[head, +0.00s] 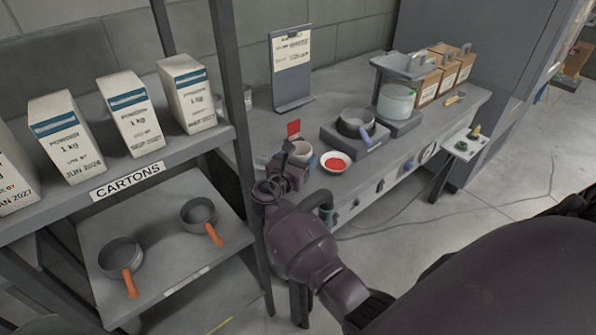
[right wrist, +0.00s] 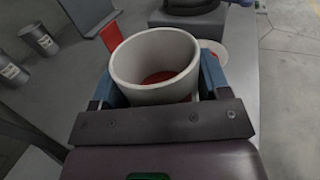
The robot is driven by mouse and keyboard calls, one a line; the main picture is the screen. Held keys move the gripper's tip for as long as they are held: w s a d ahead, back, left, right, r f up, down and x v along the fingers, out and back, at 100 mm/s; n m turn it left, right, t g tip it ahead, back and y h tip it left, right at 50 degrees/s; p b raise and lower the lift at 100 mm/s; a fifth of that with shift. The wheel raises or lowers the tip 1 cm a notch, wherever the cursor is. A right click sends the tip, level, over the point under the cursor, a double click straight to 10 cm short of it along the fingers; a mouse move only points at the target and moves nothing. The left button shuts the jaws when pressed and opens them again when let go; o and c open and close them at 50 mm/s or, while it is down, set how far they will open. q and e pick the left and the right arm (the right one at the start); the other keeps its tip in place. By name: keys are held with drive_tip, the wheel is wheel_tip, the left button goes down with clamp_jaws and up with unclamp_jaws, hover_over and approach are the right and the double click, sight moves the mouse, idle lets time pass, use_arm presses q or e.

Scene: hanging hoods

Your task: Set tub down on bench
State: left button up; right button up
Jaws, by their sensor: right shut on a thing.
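The tub (right wrist: 155,55) is a pale round cup with red content inside, in the middle of the right wrist view. My right gripper (right wrist: 158,82) is shut on it, with one blue finger on each side of its wall. In the head view the tub (head: 301,151) shows partly behind my right gripper (head: 288,160), at the left end of the grey bench (head: 270,125). The tub looks roughly upright. I cannot tell whether its base touches the bench. My left gripper is not in view.
Just right of the tub is a white dish (head: 336,162) of red stuff, and behind it a red card (head: 293,128). A pan (head: 355,122) on a hotplate and a jar (head: 396,100) under a stand are farther right. A shelf post (head: 238,110) stands close left.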

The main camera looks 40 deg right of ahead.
wheel_tip(320, 180, down, 4)
drive_tip(key=shift+f+b, duration=0.15)
drive_tip(key=shift+b, duration=0.45)
drive_tip(key=o, duration=0.5)
drive_tip(key=shift+f, duration=0.1)
drive_tip(key=shift+c, duration=0.2)
drive_tip(key=shift+r, duration=0.25)
drive_tip(key=v, duration=1.2)
drive_tip(key=shift+p, duration=0.35)
drive_tip(key=shift+f, duration=0.1)
